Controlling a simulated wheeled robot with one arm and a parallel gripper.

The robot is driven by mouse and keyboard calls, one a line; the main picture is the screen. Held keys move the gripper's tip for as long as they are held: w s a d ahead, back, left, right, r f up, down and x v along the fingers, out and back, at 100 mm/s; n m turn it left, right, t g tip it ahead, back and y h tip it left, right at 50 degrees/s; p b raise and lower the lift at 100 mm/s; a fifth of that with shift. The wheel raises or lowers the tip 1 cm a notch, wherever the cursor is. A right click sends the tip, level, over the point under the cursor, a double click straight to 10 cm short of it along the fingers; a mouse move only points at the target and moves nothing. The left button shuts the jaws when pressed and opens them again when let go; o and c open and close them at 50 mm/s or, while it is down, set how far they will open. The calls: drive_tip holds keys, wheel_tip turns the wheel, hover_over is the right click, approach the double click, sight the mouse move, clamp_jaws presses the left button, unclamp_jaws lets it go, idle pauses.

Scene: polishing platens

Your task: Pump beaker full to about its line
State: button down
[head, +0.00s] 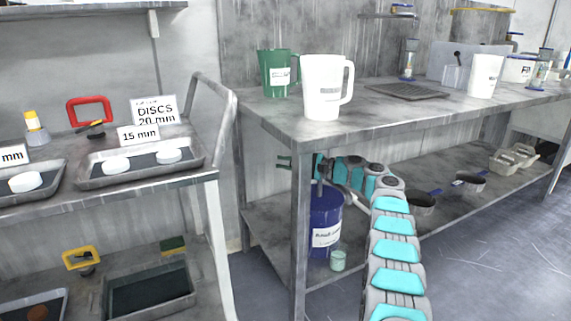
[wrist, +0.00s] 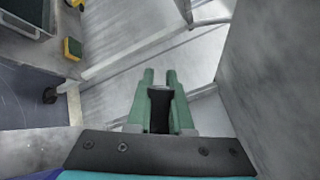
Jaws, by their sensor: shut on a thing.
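A blue drum (head: 325,222) with a white label stands on the lower shelf under the bench. A grey pump spout (head: 345,192) shows at its top, partly hidden by my arm. A small pale green beaker (head: 338,261) stands at the foot of the drum; its line and level are too small to tell. My gripper (head: 284,161) is under the bench top, partly hidden by the bench leg. In the wrist view, its green fingers (wrist: 160,76) are close together with a black piece (wrist: 160,110) between them. I cannot tell whether that is the pump head.
The bench leg (head: 302,235) stands close in front of my gripper. A green jug (head: 277,75) and white jugs (head: 322,88) stand on the bench. Dark pans (head: 467,182) lie on the lower shelf to the right. A cart with trays (head: 140,165) stands left.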

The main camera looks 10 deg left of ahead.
drive_tip(key=shift+s+a+f+n+b, duration=0.2)
drive_tip(key=shift+f+n+b, duration=0.25)
drive_tip(key=shift+b, duration=0.3)
drive_tip(key=c, duration=0.8)
unclamp_jaws()
drive_tip(key=shift+d, duration=0.15)
drive_tip(key=shift+s+d, duration=0.2)
drive_tip(key=shift+d, duration=1.05)
drive_tip(key=shift+s+d, duration=0.2)
drive_tip(key=shift+d, duration=1.05)
drive_tip(key=shift+s+d, duration=0.2)
drive_tip(key=shift+d, duration=1.05)
